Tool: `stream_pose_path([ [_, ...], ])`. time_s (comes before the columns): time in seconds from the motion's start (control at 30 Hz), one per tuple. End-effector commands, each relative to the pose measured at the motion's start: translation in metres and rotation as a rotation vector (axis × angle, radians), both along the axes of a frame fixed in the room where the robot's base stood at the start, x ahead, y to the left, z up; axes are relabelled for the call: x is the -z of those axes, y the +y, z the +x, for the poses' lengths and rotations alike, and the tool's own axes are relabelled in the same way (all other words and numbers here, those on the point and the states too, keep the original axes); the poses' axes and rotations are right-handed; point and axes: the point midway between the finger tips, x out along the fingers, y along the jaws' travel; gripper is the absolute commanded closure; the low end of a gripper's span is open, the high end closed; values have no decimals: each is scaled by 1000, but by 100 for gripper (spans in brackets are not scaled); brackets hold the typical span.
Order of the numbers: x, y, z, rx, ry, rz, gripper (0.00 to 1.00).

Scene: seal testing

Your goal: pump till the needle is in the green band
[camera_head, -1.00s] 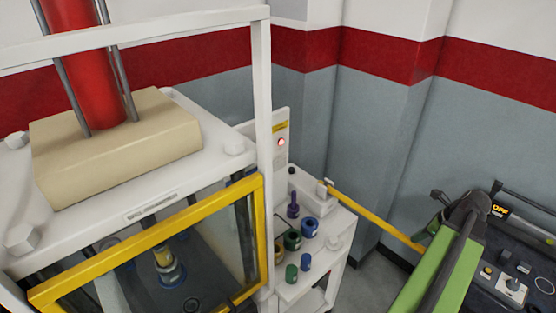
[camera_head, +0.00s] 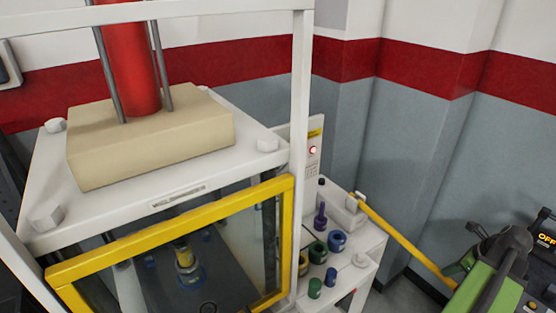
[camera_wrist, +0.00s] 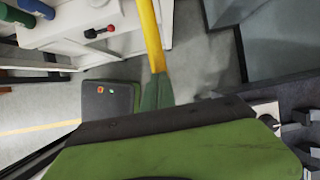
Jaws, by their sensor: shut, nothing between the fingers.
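The yellow pump handle (camera_head: 405,240) runs from a small white pump (camera_head: 351,206) on the bench down to the right, sloping downward. In the wrist view the yellow handle (camera_wrist: 151,35) ends in a dark green grip (camera_wrist: 157,92). My gripper (camera_wrist: 185,125) is shut with nothing held, its green and black body filling the bottom of the wrist view. Its dark front edge overlaps the grip's end; whether they touch is unclear. My green arm end stands at the lower right of the head view. No gauge needle or green band can be made out.
A white test chamber with a yellow-framed door (camera_head: 190,235) fills the left. Several blue, green and purple parts stand on the white bench (camera_head: 366,243), beside a panel with a lit red lamp (camera_head: 313,150). Walls close in behind the bench.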

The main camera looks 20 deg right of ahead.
Motion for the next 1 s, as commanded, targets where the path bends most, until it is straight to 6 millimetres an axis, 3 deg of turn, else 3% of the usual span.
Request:
stream_pose_path([
  [0.17,-10,0,0,0,1,0,100],
  [0.6,-122,1,5,-1,1,-1,100],
  [1.0,-115,2,5,0,1,0,100],
])
